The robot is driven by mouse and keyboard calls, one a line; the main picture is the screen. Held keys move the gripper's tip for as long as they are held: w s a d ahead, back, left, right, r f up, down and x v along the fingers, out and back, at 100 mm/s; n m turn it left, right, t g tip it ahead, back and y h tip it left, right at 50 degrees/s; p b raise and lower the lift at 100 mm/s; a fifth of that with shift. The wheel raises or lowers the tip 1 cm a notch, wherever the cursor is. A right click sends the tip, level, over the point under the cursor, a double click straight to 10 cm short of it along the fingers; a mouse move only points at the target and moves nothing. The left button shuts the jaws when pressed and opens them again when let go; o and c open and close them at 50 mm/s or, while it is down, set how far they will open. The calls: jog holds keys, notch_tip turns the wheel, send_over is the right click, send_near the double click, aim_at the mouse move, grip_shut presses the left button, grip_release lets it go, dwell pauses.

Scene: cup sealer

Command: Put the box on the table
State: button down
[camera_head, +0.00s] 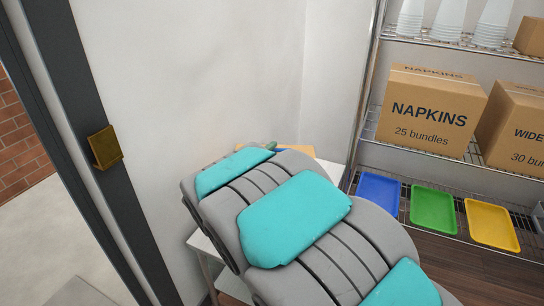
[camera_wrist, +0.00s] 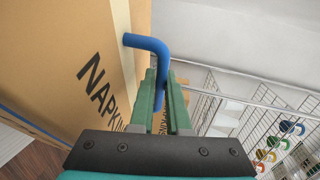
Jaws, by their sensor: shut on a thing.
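The box (camera_wrist: 65,60) is brown cardboard with NAPKINS printed on it and fills the left of the wrist view. It has a blue bar-like handle (camera_wrist: 148,43). My gripper (camera_wrist: 163,85), with green fingers, is shut on this handle. In the head view my arm hides most of the box, and only a tan strip (camera_head: 302,150) shows past it. The white table (camera_head: 328,174) shows in part behind and beside my arm. I cannot tell whether the box touches the table.
A wire shelf (camera_head: 372,125) on the right holds another napkins box (camera_head: 430,108), stacked cups (camera_head: 450,18) and blue (camera_head: 378,192), green (camera_head: 433,209) and yellow (camera_head: 491,224) trays. A white wall (camera_head: 190,80) stands behind. A dark door frame (camera_head: 95,110) is at left.

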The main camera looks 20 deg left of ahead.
jog(key=shift+w+a, duration=0.15)
jog(key=shift+w, duration=0.85)
jog(key=shift+s+f, duration=0.1)
jog(key=shift+f, duration=1.7)
jog(key=shift+f, duration=0.2)
jog(key=c, duration=0.9)
grip_release()
jog(key=shift+r, duration=0.2)
jog(key=s+r, duration=0.2)
jog(key=s, duration=0.9)
jog(key=shift+s+a+b, duration=0.15)
jog(key=shift+s+b, duration=0.25)
jog(key=shift+r, duration=0.1)
